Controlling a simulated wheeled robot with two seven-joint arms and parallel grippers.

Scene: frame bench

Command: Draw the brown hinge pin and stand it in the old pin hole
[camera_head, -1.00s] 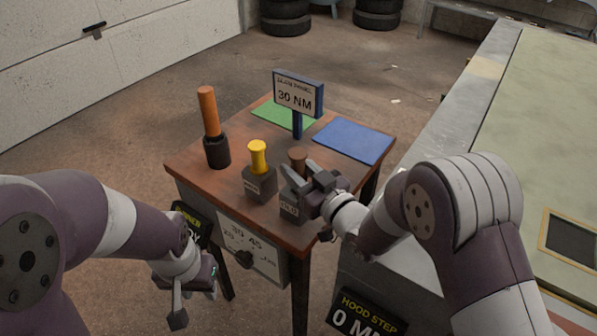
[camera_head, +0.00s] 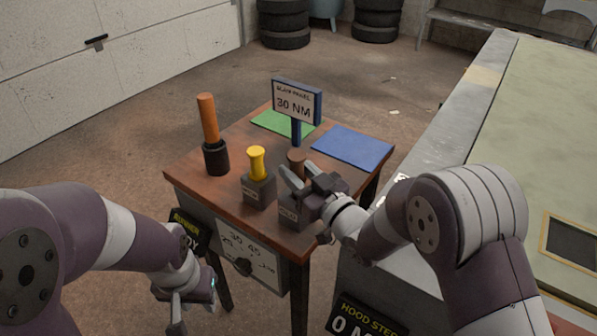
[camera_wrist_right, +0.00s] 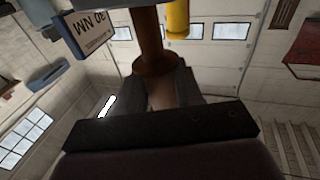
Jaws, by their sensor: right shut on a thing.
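The brown hinge pin (camera_head: 296,159) shows its top above a dark block (camera_head: 291,212) at the table's front right; the gripper hides its lower part. My right gripper (camera_head: 291,175) is shut on the pin. In the right wrist view the brown pin (camera_wrist_right: 150,45) has a wide collar and runs down between the fingers (camera_wrist_right: 160,92). A yellow pin (camera_head: 257,160) stands upright in a second dark block (camera_head: 259,190) to the left. I cannot tell which opening is the old pin hole. My left gripper (camera_head: 192,306) is open and empty, low in front of the table.
An orange-handled tool (camera_head: 208,118) stands in a black holder (camera_head: 216,158) on the wooden table (camera_head: 190,167). A long bench (camera_head: 450,125) is at right.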

